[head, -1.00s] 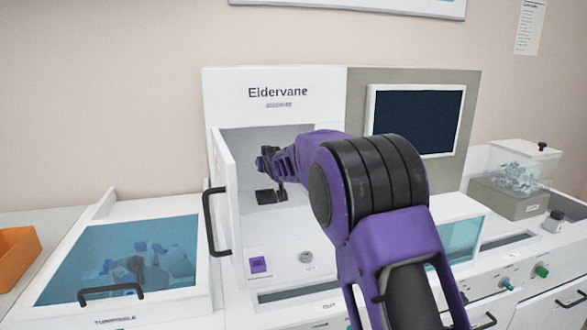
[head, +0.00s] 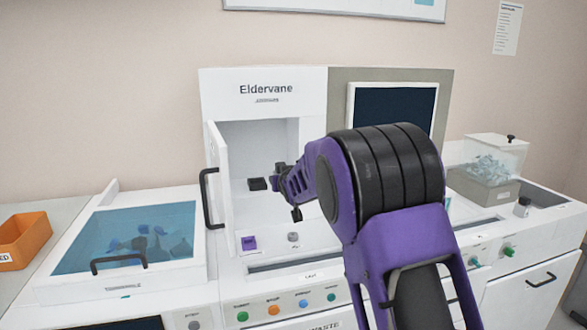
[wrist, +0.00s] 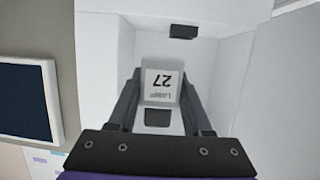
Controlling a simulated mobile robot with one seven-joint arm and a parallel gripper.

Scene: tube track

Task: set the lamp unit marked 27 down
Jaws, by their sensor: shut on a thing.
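The lamp unit marked 27 (wrist: 161,92) is a pale grey block with a white label, its writing upside down in the wrist view. My gripper (wrist: 160,78) is shut on it, one finger on each side. In the head view my gripper (head: 285,190) is at the opening of the white Eldervane cabinet (head: 268,140), and the unit cannot be made out there. A small dark block (head: 257,183) is inside the cabinet, left of my gripper; the wrist view shows a dark block (wrist: 183,31) beyond the unit, apart from it.
The cabinet door (head: 217,190) stands open on the left. A purple block (head: 249,243) and a grey knob (head: 293,237) are at the cabinet's front. A blue-lidded bin (head: 125,240) is at left, an orange bin (head: 22,240) beyond it. A dark screen (head: 392,112) is at right.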

